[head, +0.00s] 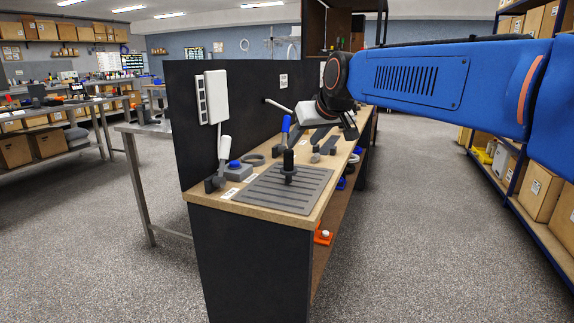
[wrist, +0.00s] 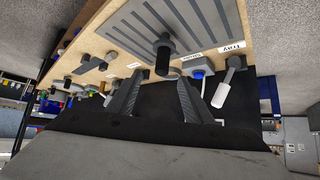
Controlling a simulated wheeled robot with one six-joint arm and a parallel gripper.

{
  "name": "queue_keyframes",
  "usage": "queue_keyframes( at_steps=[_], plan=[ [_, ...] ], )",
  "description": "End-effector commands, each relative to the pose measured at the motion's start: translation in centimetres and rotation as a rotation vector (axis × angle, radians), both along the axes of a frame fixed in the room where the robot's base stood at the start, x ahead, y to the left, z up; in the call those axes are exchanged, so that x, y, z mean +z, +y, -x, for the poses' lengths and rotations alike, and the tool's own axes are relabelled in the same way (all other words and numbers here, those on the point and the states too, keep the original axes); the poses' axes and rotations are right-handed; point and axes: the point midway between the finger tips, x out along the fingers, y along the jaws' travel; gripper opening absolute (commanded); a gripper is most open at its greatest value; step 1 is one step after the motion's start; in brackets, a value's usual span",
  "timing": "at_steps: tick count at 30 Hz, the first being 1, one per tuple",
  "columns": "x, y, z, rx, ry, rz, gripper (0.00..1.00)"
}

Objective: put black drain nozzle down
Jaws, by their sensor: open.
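The black drain nozzle (head: 289,168) stands upright on the grey ribbed tray (head: 256,200) at the near end of the workbench. In the wrist view the nozzle (wrist: 164,56) rises from the tray (wrist: 128,22), just beyond my fingertips. My gripper (wrist: 160,77) is open, its two dark fingers spread apart with nothing between them. The nozzle is clear of both fingers. In the head view the end of my arm is above the bench, behind and to the right of the nozzle, and its fingers are hard to make out there.
A black panel (head: 240,105) backs the bench (head: 262,217). Beside the tray are a blue-buttoned grey box (head: 237,172), a white-handled lever (head: 222,155) and a grey ring (head: 254,160). Several grey parts lie farther along. Open floor (head: 420,230) lies to the right.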

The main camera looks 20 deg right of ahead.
Motion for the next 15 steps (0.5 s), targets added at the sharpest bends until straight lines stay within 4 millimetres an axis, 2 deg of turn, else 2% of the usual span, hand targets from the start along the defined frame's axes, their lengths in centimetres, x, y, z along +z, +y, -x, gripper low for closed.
queue_keyframes(
  at_steps=[15],
  plan=[
    [-6.3,1.1,-6.4,0.0,0.005,0.001,0.46]
  ],
)
